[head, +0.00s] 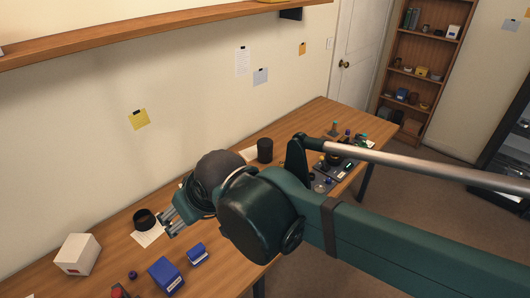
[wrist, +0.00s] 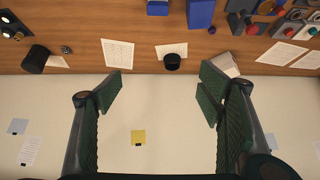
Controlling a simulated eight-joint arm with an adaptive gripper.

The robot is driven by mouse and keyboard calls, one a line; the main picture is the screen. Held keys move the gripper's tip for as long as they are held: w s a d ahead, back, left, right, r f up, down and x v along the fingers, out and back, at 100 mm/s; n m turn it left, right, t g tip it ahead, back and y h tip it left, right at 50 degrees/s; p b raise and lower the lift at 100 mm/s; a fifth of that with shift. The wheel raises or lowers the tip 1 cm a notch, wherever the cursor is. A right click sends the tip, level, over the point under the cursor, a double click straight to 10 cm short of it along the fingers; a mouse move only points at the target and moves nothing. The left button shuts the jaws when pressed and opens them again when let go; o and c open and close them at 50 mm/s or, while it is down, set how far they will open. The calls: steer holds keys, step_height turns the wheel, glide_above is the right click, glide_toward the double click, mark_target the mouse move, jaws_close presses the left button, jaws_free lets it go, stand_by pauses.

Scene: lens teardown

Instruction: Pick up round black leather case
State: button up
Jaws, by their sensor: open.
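Two round black things could be the case, and I cannot tell which is leather. A short, wide black one (head: 145,218) sits on a white sheet at the left of the table, near the wall; it also shows in the wrist view (wrist: 172,62), ahead of and between my fingers. A taller black cylinder (head: 265,150) stands farther right, beyond my arm; it is at the left in the wrist view (wrist: 36,58). My gripper (head: 169,225) is open and empty, to the right of the short one and apart from it. Its spread fingers (wrist: 160,80) show in the wrist view.
A white box (head: 77,255) stands at the left of the wooden table (head: 107,233). Blue boxes (head: 166,276) (head: 197,254) lie toward the front. Small parts and a grey tray (head: 322,183) are at the far right. The wall (head: 60,150) runs close behind; a shelf (head: 150,33) is above.

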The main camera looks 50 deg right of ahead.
steer(key=w+d+r+m+h, duration=0.1)
steer(key=w+d+r+m, duration=0.15)
steer(key=w+d, duration=0.85)
steer(key=m+g+h, duration=0.2)
steer(key=m+g, duration=0.1)
steer(key=m, duration=0.3)
glide_above(264, 143)
steer(key=s+a, duration=0.2)
steer(key=a, duration=1.6)
step_height(264, 143, down, 11)
steer(key=d+f, duration=0.4)
steer(key=d, duration=0.1)
steer(key=d+f+m+g, duration=0.1)
steer(key=d+f, duration=0.3)
steer(key=d, duration=0.1)
steer(key=d+f+m+p, duration=0.1)
steer(key=d+f, duration=0.3)
steer(key=d, duration=0.2)
steer(key=shift+w+m+h, duration=0.25)
steer(key=shift+w+h, duration=0.05)
steer(key=shift+w, duration=0.1)
steer(key=shift+d+f+g, duration=0.15)
steer(key=shift+d+g, duration=0.15)
steer(key=shift+x, duration=1.3)
steer(key=shift+b+x, duration=0.4)
steer(key=shift+x, duration=2.15)
